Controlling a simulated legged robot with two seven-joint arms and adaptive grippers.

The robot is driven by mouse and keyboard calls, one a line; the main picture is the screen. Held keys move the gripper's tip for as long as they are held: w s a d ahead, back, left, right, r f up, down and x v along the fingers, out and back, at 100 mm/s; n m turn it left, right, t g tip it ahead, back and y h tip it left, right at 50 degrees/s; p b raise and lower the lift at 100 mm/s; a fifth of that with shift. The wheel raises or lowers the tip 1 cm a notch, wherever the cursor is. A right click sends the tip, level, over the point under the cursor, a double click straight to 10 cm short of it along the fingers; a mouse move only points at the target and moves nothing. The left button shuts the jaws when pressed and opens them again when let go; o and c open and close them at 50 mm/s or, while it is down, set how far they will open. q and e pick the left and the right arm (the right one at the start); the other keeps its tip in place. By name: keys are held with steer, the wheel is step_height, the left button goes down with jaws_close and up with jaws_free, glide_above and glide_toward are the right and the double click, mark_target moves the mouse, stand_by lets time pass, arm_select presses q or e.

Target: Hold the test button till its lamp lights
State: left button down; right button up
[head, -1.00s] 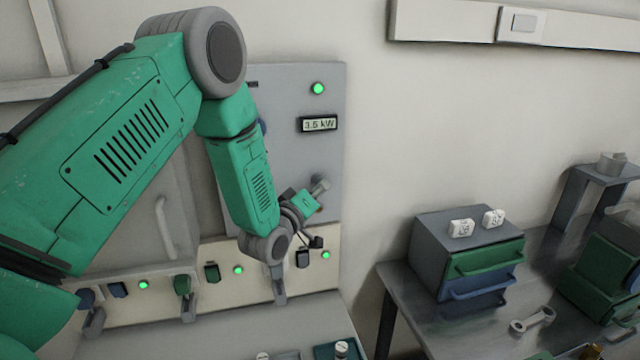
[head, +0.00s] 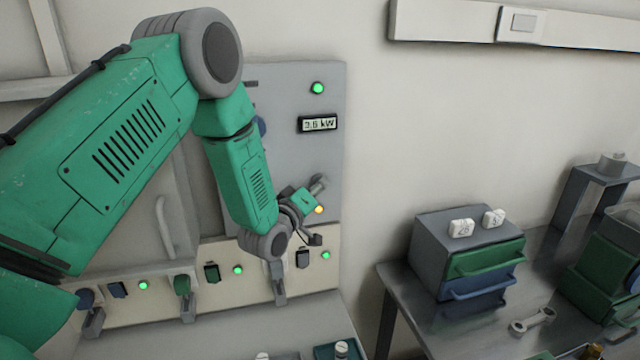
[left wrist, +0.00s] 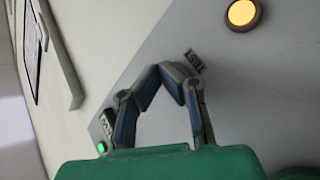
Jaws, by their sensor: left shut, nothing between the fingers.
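My left gripper (head: 320,182) is shut and empty, with its fingertips at the grey upright panel (head: 285,100). In the left wrist view the fingertips (left wrist: 166,68) meet beside a small TEST label (left wrist: 194,61). The test button itself is hidden behind the fingertips, so I cannot see how far it is pressed. An amber lamp (left wrist: 242,13) on the panel glows in the left wrist view. It also shows lit just below the gripper in the head view (head: 319,210). My right gripper is not in view.
The panel also has a green lamp (head: 318,88) and a kW display (head: 319,124). Below is a cream strip (head: 215,295) with switches and green lamps. On the right, a metal table (head: 405,290) bears a drawer box (head: 428,252) and a wrench-like part (head: 532,320).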

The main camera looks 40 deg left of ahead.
arm_select(q)
steer(key=shift+d, duration=0.1)
steer(key=shift+s+d, duration=0.55)
steer(key=shift+d, duration=0.05)
steer(key=s+d, duration=0.3)
steer(key=shift+s+d, duration=0.15)
steer(key=shift+d, duration=0.25)
stand_by(0.6)
